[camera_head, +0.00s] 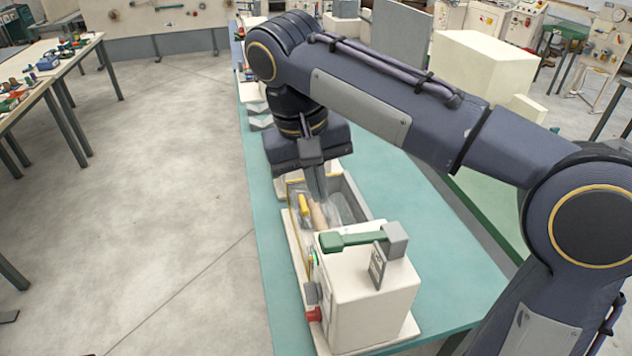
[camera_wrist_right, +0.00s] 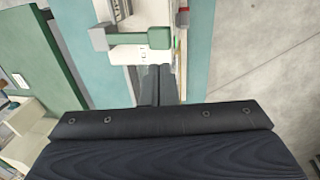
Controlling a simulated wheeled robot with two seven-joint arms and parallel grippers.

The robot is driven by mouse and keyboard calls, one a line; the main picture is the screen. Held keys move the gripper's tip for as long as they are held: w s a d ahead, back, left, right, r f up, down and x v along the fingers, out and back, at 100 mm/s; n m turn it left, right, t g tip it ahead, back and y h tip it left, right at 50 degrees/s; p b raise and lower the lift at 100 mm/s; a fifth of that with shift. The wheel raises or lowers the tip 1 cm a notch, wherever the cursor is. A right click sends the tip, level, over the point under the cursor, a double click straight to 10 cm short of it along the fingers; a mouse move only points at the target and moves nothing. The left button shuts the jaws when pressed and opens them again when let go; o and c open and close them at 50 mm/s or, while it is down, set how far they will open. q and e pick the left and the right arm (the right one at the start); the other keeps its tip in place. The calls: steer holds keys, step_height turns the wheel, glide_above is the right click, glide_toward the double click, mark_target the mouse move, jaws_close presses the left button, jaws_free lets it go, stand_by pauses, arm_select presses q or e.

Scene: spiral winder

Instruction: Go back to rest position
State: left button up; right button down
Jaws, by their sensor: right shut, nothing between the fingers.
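My right arm comes in from the right in the head view and arches over the teal table. My right gripper (camera_head: 318,192) points down over the spiral winder, a cream machine (camera_head: 372,300) with a green and grey handle on top. Its fingers are shut with nothing between them. They are near a yellow part (camera_head: 304,204) and a tan roll (camera_head: 319,217) in the machine's trough; I cannot tell whether they touch. In the right wrist view the closed fingers (camera_wrist_right: 156,85) point at the machine (camera_wrist_right: 140,53). My left gripper is not in view.
The teal table (camera_head: 275,290) carries the machine, with a red knob (camera_head: 313,314) at its front. Cream blocks (camera_head: 484,68) stand to the right. A side table (camera_head: 35,60) with small parts is at the left. The grey floor (camera_head: 165,190) between is clear.

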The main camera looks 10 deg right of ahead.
steer(key=shift+d, duration=0.1)
steer(key=s+d+f+t+y, duration=0.2)
steer(key=s+d+f+y, duration=0.2)
steer(key=s+d+f, duration=0.5)
steer(key=s+d+f+m+t+y, duration=0.1)
steer(key=s+f+m+t, duration=0.1)
steer(key=s+f, duration=0.5)
steer(key=shift+s+d+f+t+y+b, duration=0.3)
steer(key=shift+s+f+t+y+b, duration=0.15)
steer(key=shift+t, duration=0.25)
steer(key=shift+w+f, duration=0.1)
